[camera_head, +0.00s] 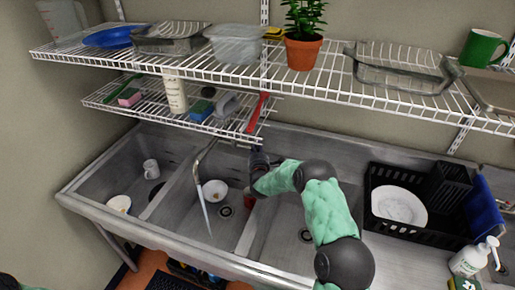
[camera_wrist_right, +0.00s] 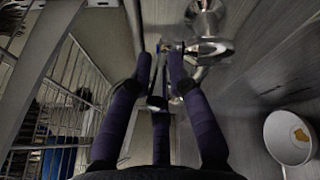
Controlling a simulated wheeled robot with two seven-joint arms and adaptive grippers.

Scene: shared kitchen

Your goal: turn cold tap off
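The metal tap spout (camera_head: 205,150) arches over the middle sink basin, and a pale stream of water (camera_head: 204,205) runs from it. My right arm reaches in from the front, with its dark gripper (camera_head: 258,160) at the back wall, right of the spout. In the right wrist view, the purple fingers of my right gripper (camera_wrist_right: 160,68) are spread apart and point at the metal tap fittings (camera_wrist_right: 210,46). Metal parts show beyond and between the fingertips; I cannot tell whether they touch. Which fitting is the cold handle is unclear. My left gripper is out of view.
A wire shelf (camera_head: 180,105) hangs close above the tap, with a red-handled item (camera_head: 257,116) at its right end. A white bowl (camera_head: 215,190) lies in the middle basin. A black dish rack (camera_head: 437,232) stands at right.

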